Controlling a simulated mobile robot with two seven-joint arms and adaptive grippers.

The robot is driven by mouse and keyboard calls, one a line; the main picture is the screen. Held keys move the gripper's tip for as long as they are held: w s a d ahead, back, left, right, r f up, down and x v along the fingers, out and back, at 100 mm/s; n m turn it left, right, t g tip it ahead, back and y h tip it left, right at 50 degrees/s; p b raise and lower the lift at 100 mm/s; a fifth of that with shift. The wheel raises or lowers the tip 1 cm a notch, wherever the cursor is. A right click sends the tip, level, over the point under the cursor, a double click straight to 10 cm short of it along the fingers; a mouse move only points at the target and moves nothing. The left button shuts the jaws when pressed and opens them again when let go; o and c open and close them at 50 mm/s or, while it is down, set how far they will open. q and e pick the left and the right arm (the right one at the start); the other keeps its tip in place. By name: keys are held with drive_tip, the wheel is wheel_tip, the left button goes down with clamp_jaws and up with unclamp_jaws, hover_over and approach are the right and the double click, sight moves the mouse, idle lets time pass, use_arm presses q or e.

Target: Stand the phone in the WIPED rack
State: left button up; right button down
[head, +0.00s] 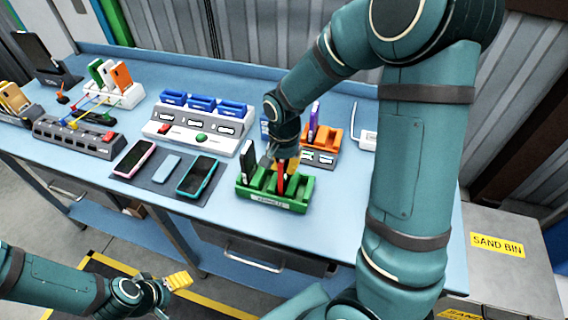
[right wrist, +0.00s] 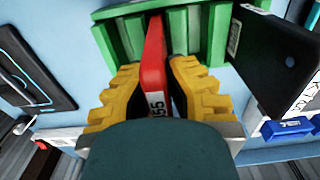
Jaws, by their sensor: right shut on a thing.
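A red phone (head: 281,178) stands nearly upright at the green rack (head: 294,203), its lower end among the slots. My right gripper (head: 284,160) is above the rack, its yellow fingers shut on the phone. In the right wrist view the red phone (right wrist: 155,58) sits between both fingers (right wrist: 155,85), with the green slots (right wrist: 185,35) around its far end. Whether it touches the slot floor is hidden. A black phone (head: 248,160) stands in the rack's left slot. The rack's front label is too small to read surely. My left gripper (head: 178,282) is low, off the table; its finger gap is unclear.
An orange rack (head: 327,138) with a purple phone (head: 314,120) stands behind the green one. A dark mat (head: 150,177) left of the green rack holds several phones. A grey unit with blue trays (head: 200,135) stands behind the mat. The tabletop front right of the rack is clear.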

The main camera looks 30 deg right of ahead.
idle(0.3)
drive_tip(key=c, duration=1.1)
unclamp_jaws()
drive_tip(key=shift+o, duration=0.2)
drive_tip(key=shift+r, duration=0.1)
wheel_tip(320, 180, up, 12)
drive_tip(key=shift+f, duration=0.1)
wheel_tip(320, 180, up, 7)
drive_tip(key=p, duration=0.5)
drive_tip(key=shift+p, duration=0.4)
